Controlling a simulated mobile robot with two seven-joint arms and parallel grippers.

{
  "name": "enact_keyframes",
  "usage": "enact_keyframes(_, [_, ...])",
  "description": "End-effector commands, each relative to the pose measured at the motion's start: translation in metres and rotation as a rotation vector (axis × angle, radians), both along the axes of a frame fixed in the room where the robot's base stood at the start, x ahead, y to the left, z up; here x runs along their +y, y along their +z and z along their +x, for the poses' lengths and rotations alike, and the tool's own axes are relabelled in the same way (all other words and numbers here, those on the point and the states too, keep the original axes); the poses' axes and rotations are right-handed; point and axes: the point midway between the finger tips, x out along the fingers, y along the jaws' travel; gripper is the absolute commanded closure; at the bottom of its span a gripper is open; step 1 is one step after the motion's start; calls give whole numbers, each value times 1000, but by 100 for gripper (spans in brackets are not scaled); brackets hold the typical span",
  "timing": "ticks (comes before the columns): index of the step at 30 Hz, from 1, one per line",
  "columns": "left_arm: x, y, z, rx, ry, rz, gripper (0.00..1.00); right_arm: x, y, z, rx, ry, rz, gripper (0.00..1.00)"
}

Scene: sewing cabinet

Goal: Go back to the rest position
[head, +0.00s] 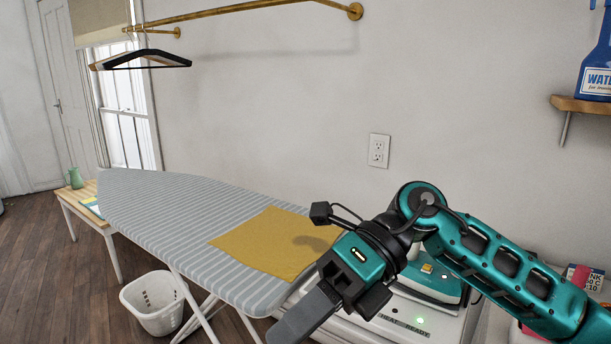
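My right arm comes in from the right, and its gripper (308,314) hangs in front of the near right end of the ironing board (165,212). One long grey finger shows clearly, pointing down and left. The gap between the fingers is hidden from this angle, and I see nothing held. My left gripper is out of view. A yellow cloth (262,240) lies flat on the striped board, just left of and beyond the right gripper. A teal iron (436,283) sits on a white station behind my forearm, partly hidden.
A white basket (153,305) stands on the wood floor below the board. A small wooden table (80,196) with a green jug (76,177) is at the far left. Hangers (146,60) hang from a brass rail. A blue spray bottle (597,72) stands on a shelf at upper right.

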Motion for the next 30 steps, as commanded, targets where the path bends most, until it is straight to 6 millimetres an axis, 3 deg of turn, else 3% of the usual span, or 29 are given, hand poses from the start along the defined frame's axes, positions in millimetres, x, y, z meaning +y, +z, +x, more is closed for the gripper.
enact_keyframes(3, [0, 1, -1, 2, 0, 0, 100, 23, 12, -7, 222, -96, 255, 100])
enact_keyframes(6, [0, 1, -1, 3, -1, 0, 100, 31, 24, 1, 409, -212, 445, 100])
enact_keyframes(10, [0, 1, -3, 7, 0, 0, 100, 24, 28, 25, 662, -403, 658, 100])
enact_keyframes(14, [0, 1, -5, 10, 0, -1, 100, 2, 10, 57, 923, -637, 828, 100])
enact_keyframes(17, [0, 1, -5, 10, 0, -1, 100, -23, -21, 80, 1127, -843, 925, 100])
enact_keyframes(20, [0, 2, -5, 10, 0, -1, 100, -53, -67, 95, 1331, -1067, 989, 100])
enact_keyframes(23, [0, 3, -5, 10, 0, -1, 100, -85, -125, 97, 1532, -1309, 1019, 100])
enact_keyframes(26, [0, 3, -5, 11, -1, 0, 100, -118, -191, 81, 1731, -1561, 1009, 100])
enact_keyframes(30, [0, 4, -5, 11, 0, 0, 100, -155, -272, 36, 1960, -1877, 940, 100])
